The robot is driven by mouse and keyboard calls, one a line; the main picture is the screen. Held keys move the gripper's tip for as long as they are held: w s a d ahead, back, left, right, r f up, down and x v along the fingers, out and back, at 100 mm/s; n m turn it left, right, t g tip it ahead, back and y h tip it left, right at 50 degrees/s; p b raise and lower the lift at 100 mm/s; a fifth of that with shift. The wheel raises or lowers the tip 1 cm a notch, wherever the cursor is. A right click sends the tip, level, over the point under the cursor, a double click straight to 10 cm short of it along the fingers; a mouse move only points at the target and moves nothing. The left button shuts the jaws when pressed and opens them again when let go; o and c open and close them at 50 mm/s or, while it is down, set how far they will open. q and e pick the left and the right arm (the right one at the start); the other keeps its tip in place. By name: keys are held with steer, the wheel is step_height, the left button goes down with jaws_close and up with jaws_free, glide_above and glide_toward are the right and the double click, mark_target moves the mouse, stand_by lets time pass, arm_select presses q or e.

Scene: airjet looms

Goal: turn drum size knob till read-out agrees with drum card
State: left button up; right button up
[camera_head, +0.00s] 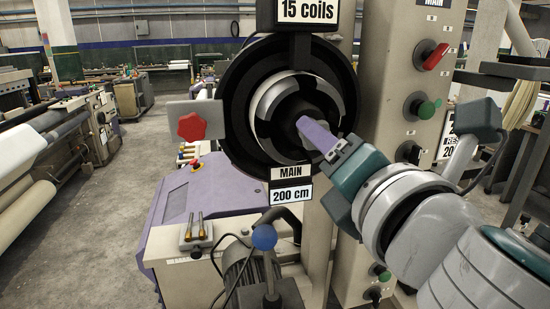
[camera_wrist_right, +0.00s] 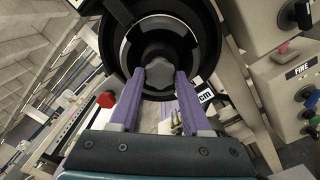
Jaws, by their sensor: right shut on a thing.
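The black round drum unit (camera_head: 240,85) fills the upper middle of the head view. At its centre is a dark hub with the knob, which shows as a grey lobed shape (camera_wrist_right: 162,72) in the wrist view. My right gripper (camera_head: 306,124) reaches in from the right, its purple fingers shut on the knob from both sides, also seen in the wrist view (camera_wrist_right: 163,80). The head view shows the knob mostly hidden. Under the drum, a white read-out (camera_head: 291,195) says "200 cm", below a "MAIN" label (camera_head: 290,173). A sign above (camera_head: 306,10) reads "15 coils". My left gripper is out of view.
A red lobed knob (camera_head: 192,126) stands left of the drum. A blue ball-topped lever (camera_head: 264,237) stands below. The beige panel at right has a red switch (camera_head: 435,56) and a green knob (camera_head: 426,109). A partly hidden card (camera_head: 446,146) hangs beyond it. The left aisle is clear.

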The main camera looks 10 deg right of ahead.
steer(key=o, duration=1.1)
steer(key=shift+m+p, duration=0.3)
steer(key=s, duration=0.6)
steer(key=shift+d, duration=0.1)
